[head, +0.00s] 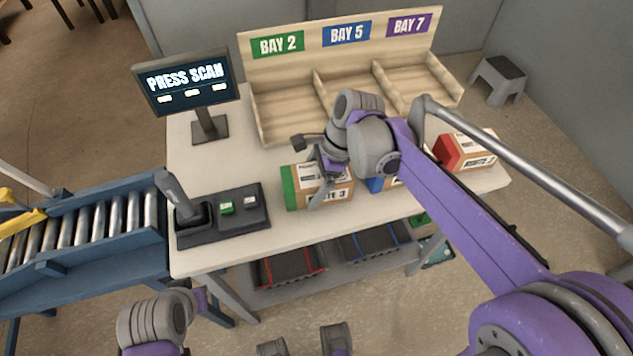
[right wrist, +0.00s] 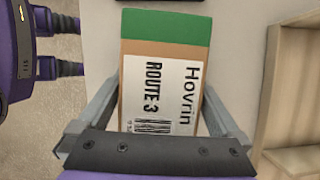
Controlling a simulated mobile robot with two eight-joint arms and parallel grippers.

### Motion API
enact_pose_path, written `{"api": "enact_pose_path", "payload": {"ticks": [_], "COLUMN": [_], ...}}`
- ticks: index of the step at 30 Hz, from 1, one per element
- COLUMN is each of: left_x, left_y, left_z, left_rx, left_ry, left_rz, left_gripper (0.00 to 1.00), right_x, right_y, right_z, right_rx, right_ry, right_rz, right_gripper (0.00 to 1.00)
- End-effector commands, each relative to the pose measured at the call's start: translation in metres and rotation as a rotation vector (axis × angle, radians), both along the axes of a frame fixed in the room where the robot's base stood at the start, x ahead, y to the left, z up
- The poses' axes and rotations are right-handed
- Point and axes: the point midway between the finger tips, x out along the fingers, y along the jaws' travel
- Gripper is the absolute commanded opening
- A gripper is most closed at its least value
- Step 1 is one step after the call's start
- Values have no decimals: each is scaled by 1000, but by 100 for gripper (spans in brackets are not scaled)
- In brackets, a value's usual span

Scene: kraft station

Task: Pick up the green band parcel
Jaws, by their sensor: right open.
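The green band parcel (head: 290,189) is a brown box with a green band at its left end, lying on the table. In the right wrist view the parcel (right wrist: 165,52) shows its green band and a white label reading "Hovrin" and "ROUTE 3". My right gripper (head: 325,178) is over it, open. In the wrist view its fingers (right wrist: 160,88) lie on either side of the box, with a small gap visible at least on the left. Part of the box is hidden by the gripper. My left arm is low at the left; its fingers cannot be made out.
A blue-banded parcel (head: 376,185) and a red-banded parcel (head: 447,151) lie to the right. Behind stands a wooden sorter (head: 283,105) with three bays. A scanner stand (head: 222,217) and a "PRESS SCAN" screen (head: 187,80) are at left, beside a roller conveyor (head: 85,228).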

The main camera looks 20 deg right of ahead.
Motion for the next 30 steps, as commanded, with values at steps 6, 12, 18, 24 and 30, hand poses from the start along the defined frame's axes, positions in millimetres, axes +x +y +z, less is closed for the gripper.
{"api": "enact_pose_path", "payload": {"ticks": [6,12,18,24,30], "left_x": [0,0,0,0,1], "left_y": [0,0,0,0,0], "left_z": [0,0,0,1,6], "left_rx": [0,0,0,0,0], "left_ry": [0,0,0,0,-2], "left_rz": [0,0,0,0,0], "left_gripper": [0,0,0,0,0], "right_x": [0,0,0,0,0], "right_y": [0,0,0,0,0], "right_z": [0,0,1,5,38], "right_rx": [0,0,0,0,0], "right_ry": [0,0,0,0,0], "right_rz": [0,0,0,0,0], "right_gripper": [66,30,9,9,9]}}
